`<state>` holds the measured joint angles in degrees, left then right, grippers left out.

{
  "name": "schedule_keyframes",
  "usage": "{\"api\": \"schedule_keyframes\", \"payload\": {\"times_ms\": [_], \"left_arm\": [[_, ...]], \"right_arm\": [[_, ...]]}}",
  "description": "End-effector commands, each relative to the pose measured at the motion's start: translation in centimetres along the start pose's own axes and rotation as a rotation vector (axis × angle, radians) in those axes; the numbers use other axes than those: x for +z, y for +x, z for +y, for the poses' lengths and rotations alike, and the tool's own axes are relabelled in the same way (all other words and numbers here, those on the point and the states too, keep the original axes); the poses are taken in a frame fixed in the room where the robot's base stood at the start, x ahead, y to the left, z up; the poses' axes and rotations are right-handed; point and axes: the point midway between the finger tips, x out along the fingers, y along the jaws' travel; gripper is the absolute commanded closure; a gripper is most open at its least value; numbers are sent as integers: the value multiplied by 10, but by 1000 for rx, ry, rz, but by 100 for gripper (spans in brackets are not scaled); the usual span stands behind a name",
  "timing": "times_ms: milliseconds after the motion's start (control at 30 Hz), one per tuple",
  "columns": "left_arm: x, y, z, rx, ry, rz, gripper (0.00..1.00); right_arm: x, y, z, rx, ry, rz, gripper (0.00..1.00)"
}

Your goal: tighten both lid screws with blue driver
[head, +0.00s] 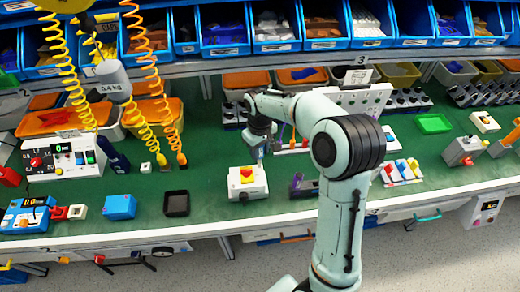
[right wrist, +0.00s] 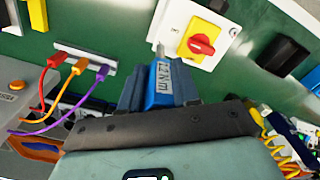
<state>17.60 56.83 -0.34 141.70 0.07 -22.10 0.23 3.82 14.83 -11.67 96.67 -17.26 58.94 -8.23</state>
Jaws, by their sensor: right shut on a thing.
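The white switch box (head: 246,190) stands on the green bench mat in the middle of the head view, with a yellow plate and red knob on its lid. In the right wrist view the switch box (right wrist: 172,22) is at the top, beyond my gripper. My right gripper (head: 256,143) is just behind the box in the head view. It is shut on the blue driver (right wrist: 160,88), marked 1.2 Nm. The driver's metal tip overlaps the lid's edge near a corner; I cannot tell whether it touches. The lid screws are too small to make out. My left gripper is not in view.
A black tray (head: 176,204) and a blue box (head: 120,207) stand left of the switch box. Yellow coiled cords (head: 138,80) hang at the left. A dark purple-topped holder (head: 303,187) stands to the right. Blue bins (head: 222,30) line the shelf behind.

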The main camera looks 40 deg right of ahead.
Motion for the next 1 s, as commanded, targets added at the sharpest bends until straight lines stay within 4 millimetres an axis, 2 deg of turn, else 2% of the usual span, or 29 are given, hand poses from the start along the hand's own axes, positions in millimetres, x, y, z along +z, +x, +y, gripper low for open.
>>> {"api": "schedule_keyframes", "payload": {"times_ms": [267,1000], "left_arm": [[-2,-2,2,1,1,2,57],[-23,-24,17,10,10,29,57]], "right_arm": [[0,-3,0,0,18,-1,100],[-1,-41,0,0,15,2,100]]}}
